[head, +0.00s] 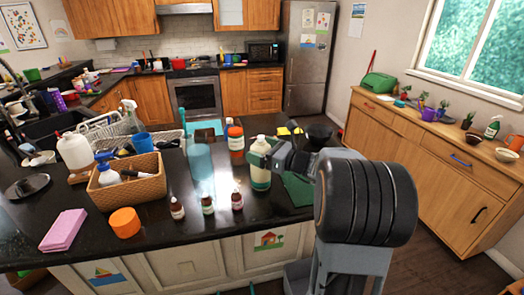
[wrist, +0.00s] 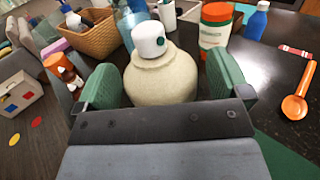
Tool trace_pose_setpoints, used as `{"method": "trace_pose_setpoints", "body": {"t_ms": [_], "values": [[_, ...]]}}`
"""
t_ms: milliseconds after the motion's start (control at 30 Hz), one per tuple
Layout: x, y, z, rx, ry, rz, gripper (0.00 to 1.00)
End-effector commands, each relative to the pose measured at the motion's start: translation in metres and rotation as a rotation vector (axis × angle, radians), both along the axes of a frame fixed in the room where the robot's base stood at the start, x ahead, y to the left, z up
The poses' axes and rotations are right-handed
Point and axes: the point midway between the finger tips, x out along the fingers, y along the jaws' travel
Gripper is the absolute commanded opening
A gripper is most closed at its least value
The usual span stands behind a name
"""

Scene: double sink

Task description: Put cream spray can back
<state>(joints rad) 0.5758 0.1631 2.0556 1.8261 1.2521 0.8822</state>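The cream spray can (head: 261,172) has a pale cream body and a white cap. It stands upright on the black counter, right of the small brown bottles. In the wrist view the can (wrist: 160,78) is between the two green fingers of my gripper (wrist: 166,72). The fingers are spread around it, with a narrow gap at the right finger; contact on the left is unclear. In the head view my gripper (head: 262,152) reaches the can's upper part from the right and covers some of it.
Small brown bottles (head: 207,204) stand near the front edge. A wicker basket (head: 127,185) holds bottles at left. An orange spoon (wrist: 297,103) lies at right in the wrist view.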

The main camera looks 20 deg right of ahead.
Motion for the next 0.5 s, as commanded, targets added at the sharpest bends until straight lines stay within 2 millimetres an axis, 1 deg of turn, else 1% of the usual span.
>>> {"method": "trace_pose_setpoints", "body": {"t_ms": [167,267,367,500], "values": [[0.0,0.0,0.0,0.0,0.0,0.0,0.95],[0.0,0.0,0.004,0.0,0.0,0.0,0.95],[-0.008,-0.006,0.001,0.0,-0.001,-0.002,0.95],[-0.029,-0.02,0.0,-0.001,-0.002,-0.005,0.95]]}}
